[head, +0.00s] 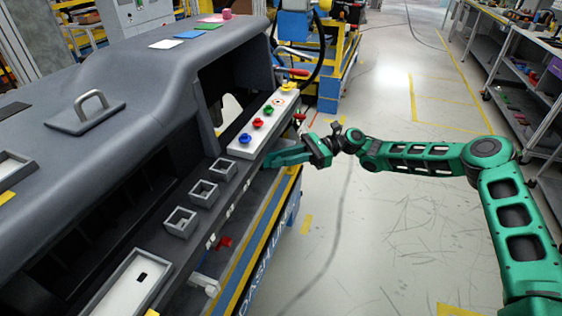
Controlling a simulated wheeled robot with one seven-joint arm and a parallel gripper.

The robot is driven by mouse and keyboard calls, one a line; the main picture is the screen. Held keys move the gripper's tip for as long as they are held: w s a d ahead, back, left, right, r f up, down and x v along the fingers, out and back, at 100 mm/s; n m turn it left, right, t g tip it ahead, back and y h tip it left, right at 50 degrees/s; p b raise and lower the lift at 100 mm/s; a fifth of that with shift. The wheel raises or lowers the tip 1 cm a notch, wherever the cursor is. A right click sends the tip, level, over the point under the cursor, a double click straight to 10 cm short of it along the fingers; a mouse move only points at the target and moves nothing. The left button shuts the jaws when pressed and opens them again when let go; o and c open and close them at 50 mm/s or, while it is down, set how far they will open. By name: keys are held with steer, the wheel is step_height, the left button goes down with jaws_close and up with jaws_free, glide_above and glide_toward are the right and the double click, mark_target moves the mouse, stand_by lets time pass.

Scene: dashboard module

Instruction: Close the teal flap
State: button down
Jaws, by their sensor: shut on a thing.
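The teal flap (285,156) sticks out from the front edge of the dashboard module, below the white button strip, and looks swung out and open. My gripper (311,151) is at the flap's outer right end and is shut on it. The fingertips are small in the head view, and their exact hold on the flap's edge is partly hidden by the gripper itself.
The button strip (262,124) carries blue, red, green and yellow knobs just above the flap. Several small grey square boxes (203,193) line the ledge to the lower left. The grey dashboard (130,75) fills the left. Open floor (385,235) lies right of the module.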

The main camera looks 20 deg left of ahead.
steer(key=shift+w+a+f+n+g+h, duration=0.1)
steer(key=shift+w+a+n+g+h, duration=0.15)
steer(key=shift+n+g+h, duration=0.65)
steer(key=shift+w+a+r+n+g+h, duration=0.1)
steer(key=shift+w+a+n+g+h, duration=0.2)
steer(key=shift+n+g+h, duration=0.65)
steer(key=shift+w+a+f+n+g+h, duration=0.1)
steer(key=shift+w+n+g+h, duration=0.25)
steer(key=shift+n+g+h, duration=0.5)
steer(key=shift+w+h, duration=0.15)
steer(key=shift+h, duration=0.35)
steer(key=c, duration=1.6)
jaws_free()
steer(key=shift+c, duration=0.2)
steer(key=shift+a, duration=0.1)
